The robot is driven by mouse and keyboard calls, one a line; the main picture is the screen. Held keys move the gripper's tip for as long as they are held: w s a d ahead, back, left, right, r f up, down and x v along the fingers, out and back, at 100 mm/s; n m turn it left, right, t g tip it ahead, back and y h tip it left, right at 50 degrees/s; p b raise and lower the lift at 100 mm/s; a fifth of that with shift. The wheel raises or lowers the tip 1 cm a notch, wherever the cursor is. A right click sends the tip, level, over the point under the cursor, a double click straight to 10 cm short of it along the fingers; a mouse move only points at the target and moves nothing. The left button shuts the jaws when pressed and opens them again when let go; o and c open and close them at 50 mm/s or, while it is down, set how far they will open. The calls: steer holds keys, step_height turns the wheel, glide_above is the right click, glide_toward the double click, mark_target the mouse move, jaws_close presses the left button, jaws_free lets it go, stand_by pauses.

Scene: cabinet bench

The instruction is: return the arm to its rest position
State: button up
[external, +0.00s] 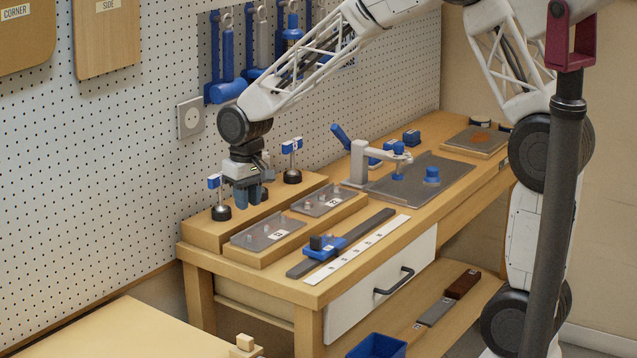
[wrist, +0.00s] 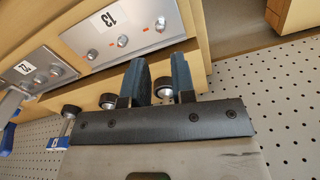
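My gripper (external: 248,200) hangs pointing down over the back left of the bench, above the rear wooden step (external: 258,213). Its two blue fingers also show in the wrist view (wrist: 160,72), apart with a gap between them and nothing held. My white arm reaches across from the right in the external view. A grey metal plate (external: 268,232) lies on the front wooden block, just in front of my gripper. In the wrist view a plate labelled 13 (wrist: 120,30) lies beyond the fingertips.
Blue-topped posts stand left (external: 215,197) and right (external: 292,162) of my gripper, close by. The pegboard (external: 120,170) rises behind it. A second plate (external: 325,200), a toggle clamp (external: 372,160) and a blue slider on a rail (external: 324,246) are to the right.

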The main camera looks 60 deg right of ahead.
steer(key=s+r+n+t, duration=0.1)
steer(key=s+r, duration=0.5)
steer(key=s, duration=0.3)
steer(key=s+r, duration=0.6)
steer(key=s, duration=0.2)
steer(key=s+r+n+t, duration=0.1)
steer(key=s, duration=1.9)
steer(key=shift+s+d+r+t, duration=0.3)
steer(key=shift+s+d+r, duration=0.05)
steer(key=shift+d, duration=0.1)
